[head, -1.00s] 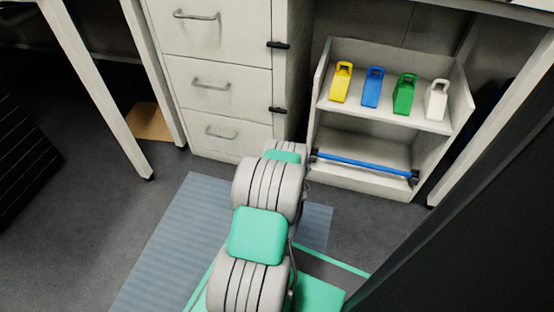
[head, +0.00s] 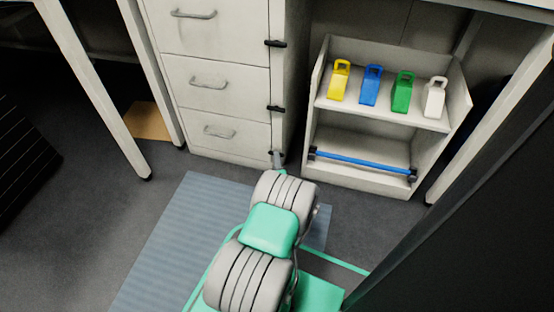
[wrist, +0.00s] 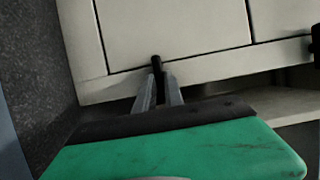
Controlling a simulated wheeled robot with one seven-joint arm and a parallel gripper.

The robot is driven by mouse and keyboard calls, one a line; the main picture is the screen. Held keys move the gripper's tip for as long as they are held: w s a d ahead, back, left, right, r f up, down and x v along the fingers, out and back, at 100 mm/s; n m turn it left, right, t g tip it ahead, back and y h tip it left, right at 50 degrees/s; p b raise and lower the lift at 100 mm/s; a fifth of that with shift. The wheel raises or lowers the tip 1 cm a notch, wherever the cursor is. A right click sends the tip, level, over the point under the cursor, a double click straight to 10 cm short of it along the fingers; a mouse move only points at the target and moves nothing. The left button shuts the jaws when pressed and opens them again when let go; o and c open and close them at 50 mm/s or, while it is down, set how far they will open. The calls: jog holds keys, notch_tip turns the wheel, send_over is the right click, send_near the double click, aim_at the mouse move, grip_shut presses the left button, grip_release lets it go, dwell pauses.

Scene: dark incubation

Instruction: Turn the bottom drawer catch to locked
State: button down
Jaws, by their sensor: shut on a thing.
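The white drawer cabinet (head: 218,104) stands at the upper left of centre in the head view, with its drawers shut. The bottom drawer (head: 222,131) has a black catch (head: 272,153) at its right edge. In the wrist view this catch (wrist: 156,64) is a short dark bar reaching across the drawer's edge. My gripper (wrist: 158,84) is shut on the catch, its two grey fingers at either side of the bar. In the head view my gripper (head: 278,158) is small, at the cabinet's lower right corner. The fingers partly hide the catch.
Two more black catches, the upper (head: 275,43) and the middle (head: 276,108), lie about level on the cabinet's right edge. A low white shelf (head: 325,134) with coloured holders and a blue bar stands just right. A desk leg (head: 95,95) is at left.

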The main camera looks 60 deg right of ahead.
dwell(0.5)
jog(key=c, duration=1.4)
grip_release()
jog(key=shift+c, duration=0.2)
jog(key=a+r+n+g+y+p, duration=0.2)
jog(key=a+r+n+g+p, duration=0.4)
jog(key=n, duration=0.7)
jog(key=w+a+r+y+p, duration=0.1)
jog(key=w+a+r+p, duration=0.1)
jog(key=w+r, duration=0.3)
jog(key=w+a+r+n+y+p, duration=0.1)
jog(key=w+a+r+p, duration=0.2)
jog(key=r, duration=0.8)
jog(key=w+a+r+n+y+p, duration=0.1)
jog(key=w+a+r+p, duration=0.1)
jog(key=w+r+p, duration=0.3)
notch_tip(320, 180, up, 4)
jog(key=w, duration=0.2)
jog(key=shift+w+a+f+g, duration=0.15)
jog(key=shift+w+a+g, duration=0.15)
jog(key=shift+w, duration=0.1)
